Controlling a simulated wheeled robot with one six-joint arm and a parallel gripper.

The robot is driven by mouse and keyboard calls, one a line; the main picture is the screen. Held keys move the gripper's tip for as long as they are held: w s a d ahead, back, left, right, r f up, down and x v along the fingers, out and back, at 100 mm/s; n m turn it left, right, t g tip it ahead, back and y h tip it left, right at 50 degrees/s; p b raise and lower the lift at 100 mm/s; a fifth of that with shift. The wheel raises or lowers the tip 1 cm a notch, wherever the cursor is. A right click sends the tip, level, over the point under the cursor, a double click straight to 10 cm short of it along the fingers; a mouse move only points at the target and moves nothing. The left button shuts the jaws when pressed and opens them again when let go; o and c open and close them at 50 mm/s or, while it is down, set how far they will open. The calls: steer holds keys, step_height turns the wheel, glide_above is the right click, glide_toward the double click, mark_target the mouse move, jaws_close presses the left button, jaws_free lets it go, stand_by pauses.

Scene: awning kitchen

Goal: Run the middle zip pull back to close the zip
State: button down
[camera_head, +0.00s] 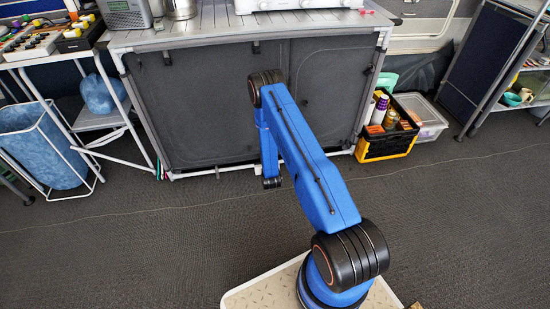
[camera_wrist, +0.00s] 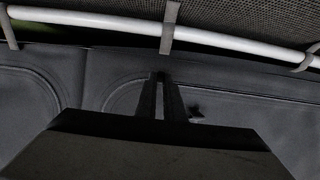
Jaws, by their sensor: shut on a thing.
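The dark grey fabric front of the kitchen cabinet (camera_head: 205,105) hangs flat, with curved seam or zip lines on it. The same fabric (camera_wrist: 250,90) fills the wrist view, with a curved line (camera_wrist: 118,88) left of my fingers. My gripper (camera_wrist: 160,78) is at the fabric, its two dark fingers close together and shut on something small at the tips. This is likely the middle zip pull, but the fingers hide it. In the head view my arm hides the gripper.
A white rail (camera_wrist: 120,21) with grey straps runs along the cabinet's edge, close beyond my fingertips. A yellow-and-black crate (camera_head: 385,146) and a clear box (camera_head: 428,118) stand right of the cabinet. A white-framed blue bin (camera_head: 45,150) stands left. The carpet in front is clear.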

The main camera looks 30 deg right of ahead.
steer(key=w+a, duration=0.1)
steer(key=a, duration=0.5)
steer(key=w+a, duration=0.2)
steer(key=a, duration=0.4)
steer(key=w+a, duration=0.2)
steer(key=a, duration=0.4)
steer(key=shift+w+a, duration=0.1)
steer(key=shift+a, duration=0.1)
steer(key=c, duration=1.9)
jaws_free()
steer(key=shift+a, duration=0.15)
steer(key=shift+o, duration=0.2)
steer(key=v, duration=1.7)
steer(key=shift+r, duration=0.1)
